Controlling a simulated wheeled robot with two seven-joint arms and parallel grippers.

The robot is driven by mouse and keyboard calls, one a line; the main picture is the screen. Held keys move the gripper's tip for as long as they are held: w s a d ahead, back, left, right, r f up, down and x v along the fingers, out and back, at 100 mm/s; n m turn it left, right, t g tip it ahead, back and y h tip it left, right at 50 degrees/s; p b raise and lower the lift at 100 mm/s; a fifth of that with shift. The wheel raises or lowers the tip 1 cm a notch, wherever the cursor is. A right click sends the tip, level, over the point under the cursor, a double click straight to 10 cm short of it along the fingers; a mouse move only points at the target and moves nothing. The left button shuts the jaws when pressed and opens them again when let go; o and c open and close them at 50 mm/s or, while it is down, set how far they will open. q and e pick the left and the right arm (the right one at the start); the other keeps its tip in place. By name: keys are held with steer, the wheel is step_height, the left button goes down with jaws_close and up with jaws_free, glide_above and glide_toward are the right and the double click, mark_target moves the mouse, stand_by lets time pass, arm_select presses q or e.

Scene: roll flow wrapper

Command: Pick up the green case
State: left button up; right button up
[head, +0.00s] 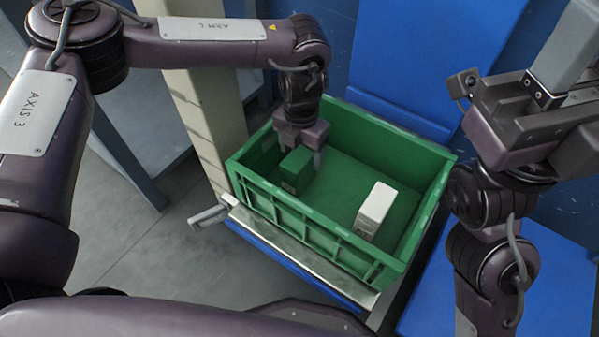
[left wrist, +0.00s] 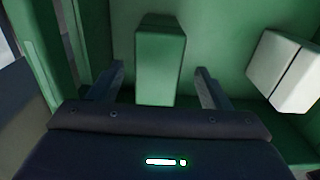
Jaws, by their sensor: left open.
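The green case (head: 297,170) is a small box standing inside the green crate (head: 330,226), near the crate's left end. In the left wrist view the green case (left wrist: 160,66) stands between the two fingers, with a gap on each side. My left gripper (head: 301,143) reaches down into the crate at the case; it also shows in the left wrist view (left wrist: 160,88), open and empty. Its fingers partly hide the case in the head view. My right gripper (head: 466,84) is at the upper right, away from the crate; its jaw state is unclear.
A white box (head: 375,209) stands in the right part of the crate and also shows at the right of the left wrist view (left wrist: 286,72). The crate's walls surround both boxes. The crate floor between them is bare. A beige post (head: 207,110) rises just left of the crate.

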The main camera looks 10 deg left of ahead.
mark_target(299, 156)
arm_select(q)
steer(key=f+b, duration=0.1)
steer(key=f, duration=0.1)
steer(key=f+b, duration=0.1)
steer(key=f, duration=0.1)
steer(key=shift+s+a, duration=0.1)
steer(key=shift+a, duration=0.1)
steer(key=c, duration=1.2)
steer(key=shift+r, duration=0.1)
